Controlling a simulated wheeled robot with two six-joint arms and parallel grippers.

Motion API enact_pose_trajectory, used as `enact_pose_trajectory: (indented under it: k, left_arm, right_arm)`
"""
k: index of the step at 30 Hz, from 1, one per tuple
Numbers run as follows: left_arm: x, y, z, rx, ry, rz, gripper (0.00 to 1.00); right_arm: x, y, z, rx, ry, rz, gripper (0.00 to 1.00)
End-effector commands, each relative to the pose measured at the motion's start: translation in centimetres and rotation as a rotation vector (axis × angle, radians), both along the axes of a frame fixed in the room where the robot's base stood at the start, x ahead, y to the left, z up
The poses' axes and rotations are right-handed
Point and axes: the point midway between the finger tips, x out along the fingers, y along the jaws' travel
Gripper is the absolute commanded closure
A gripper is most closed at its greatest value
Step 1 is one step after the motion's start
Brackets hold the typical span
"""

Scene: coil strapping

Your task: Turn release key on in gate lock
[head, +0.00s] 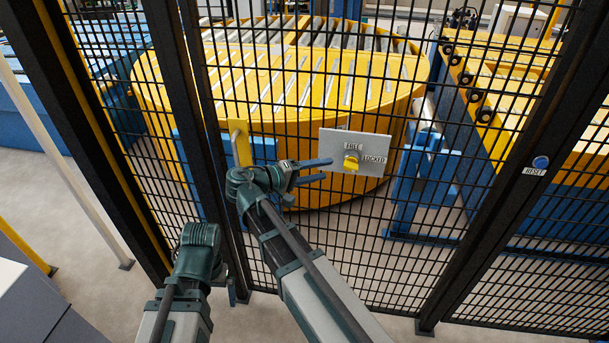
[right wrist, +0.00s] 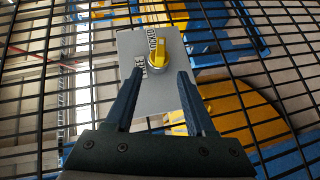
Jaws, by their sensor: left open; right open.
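The release key is a yellow knob (head: 350,162) on a grey lock plate (head: 375,148) at the mesh gate. The plate is lettered FREE above the knob and LOCKED to its right. My right gripper (head: 328,170) is open, its two blue fingers pointing at the knob from the left. In the right wrist view the knob (right wrist: 158,54) shows just beyond and between the open fingertips (right wrist: 160,78), and no grip on it shows. Which word the knob points to is hard to tell. My left gripper (head: 202,240) is low at the left, its fingers hard to make out.
Black wire mesh fencing with dark posts (head: 490,190) fills the view. A yellow handle (head: 240,145) is on the gate left of the plate. Behind the mesh stand a round yellow roller turntable (head: 280,75) and a blue frame. A blue RESET button (head: 540,162) is at right.

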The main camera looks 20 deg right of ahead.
Motion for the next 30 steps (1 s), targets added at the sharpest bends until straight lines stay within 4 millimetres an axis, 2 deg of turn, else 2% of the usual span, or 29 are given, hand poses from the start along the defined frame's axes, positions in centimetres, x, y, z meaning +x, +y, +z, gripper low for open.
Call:
enact_pose_trajectory:
  k: [1,6,12,18,26,30]
  left_arm:
    - [0.0,0.0,-0.4,0.0,0.0,0.0,0.0]
    - [0.0,0.0,-0.9,0.0,0.0,0.0,0.0]
    - [0.0,0.0,-1.3,0.0,0.0,0.0,0.0]
    - [0.0,0.0,-1.4,0.0,0.0,0.0,0.0]
    - [0.0,0.0,-1.4,0.0,0.0,0.0,0.0]
    - [0.0,0.0,-1.4,0.0,0.0,0.0,0.0]
  right_arm:
    - [0.1,-1.1,-0.4,0.0,0.0,-0.004,0.45]
    - [0.5,-3.8,-0.9,-0.001,-0.001,-0.002,0.45]
    - [0.9,-6.0,-1.3,0.0,-0.001,-0.002,0.45]
    - [1.1,-6.8,-1.4,0.0,0.0,0.001,0.45]
    - [1.1,-6.8,-1.4,0.0,0.0,0.001,0.45]
    - [1.1,-6.8,-1.4,0.0,0.0,0.001,0.67]
